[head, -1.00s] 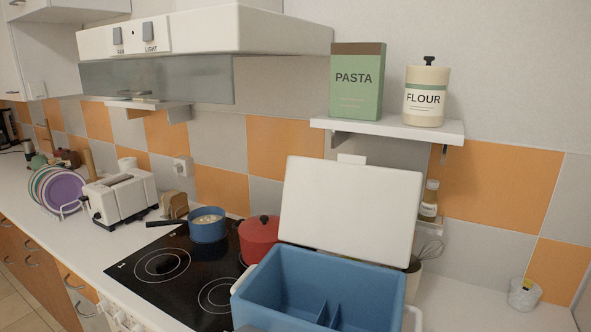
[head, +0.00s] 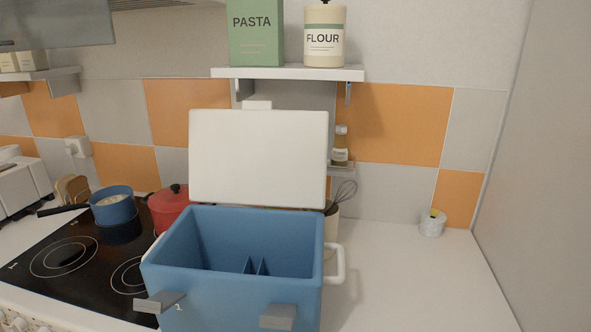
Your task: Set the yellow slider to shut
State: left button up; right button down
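The only yellow part I see is a small yellow piece (head: 437,213) on top of a squat grey round container (head: 432,226). It stands on the white counter near the back right corner. It is too small to tell whether this is a slider or how it is set. Neither of my grippers shows in the head view.
A blue cooler box (head: 232,301) stands open in front, its white lid (head: 258,158) raised. Left of it are a red pot (head: 168,210), a blue pan (head: 112,208) and the black hob (head: 65,255). The counter (head: 415,285) right of the box is clear.

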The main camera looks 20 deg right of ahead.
aim_at(434, 212)
jog(key=z, duration=1.35)
